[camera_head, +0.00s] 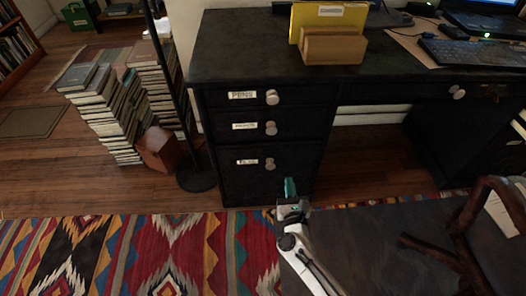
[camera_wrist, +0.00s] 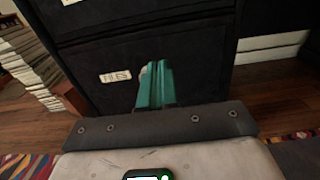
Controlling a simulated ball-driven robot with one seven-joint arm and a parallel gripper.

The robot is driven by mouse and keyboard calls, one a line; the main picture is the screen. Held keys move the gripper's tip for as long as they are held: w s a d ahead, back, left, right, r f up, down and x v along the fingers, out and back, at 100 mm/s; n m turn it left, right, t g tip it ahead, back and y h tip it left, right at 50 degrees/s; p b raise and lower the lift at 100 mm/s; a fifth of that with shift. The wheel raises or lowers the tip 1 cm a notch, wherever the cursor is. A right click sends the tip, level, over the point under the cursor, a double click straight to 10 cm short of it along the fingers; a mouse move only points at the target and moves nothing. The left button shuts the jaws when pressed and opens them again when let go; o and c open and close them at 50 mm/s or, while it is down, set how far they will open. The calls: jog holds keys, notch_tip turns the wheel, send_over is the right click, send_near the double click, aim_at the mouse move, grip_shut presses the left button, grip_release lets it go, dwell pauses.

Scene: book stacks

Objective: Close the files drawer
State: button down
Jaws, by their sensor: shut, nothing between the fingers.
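The files drawer (camera_head: 235,185) is the bottom, tallest drawer in the left pedestal of a black desk. Its front carries a white FILES label and a round pale knob (camera_head: 270,164). In the head view it looks about level with the drawers above; I cannot tell whether a small gap is left. My gripper (camera_head: 290,186), with teal fingers, is low in front of the drawer's right part. In the wrist view the shut, empty fingers (camera_wrist: 154,85) point at the drawer front (camera_wrist: 205,70), right of the FILES label (camera_wrist: 115,76). They partly hide the knob; contact is unclear.
Two smaller drawers (camera_head: 300,98) sit above. A dark pole with a round base (camera_head: 196,179), a reddish-brown box (camera_head: 159,150) and book stacks (camera_head: 105,115) stand left. A wooden chair (camera_head: 475,235) is at right. A patterned rug (camera_head: 130,255) covers the near floor.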

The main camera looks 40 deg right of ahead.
aim_at(282, 145)
jog(key=b+x, duration=0.3)
jog(key=x, duration=1.1)
jog(key=shift+w, duration=0.15)
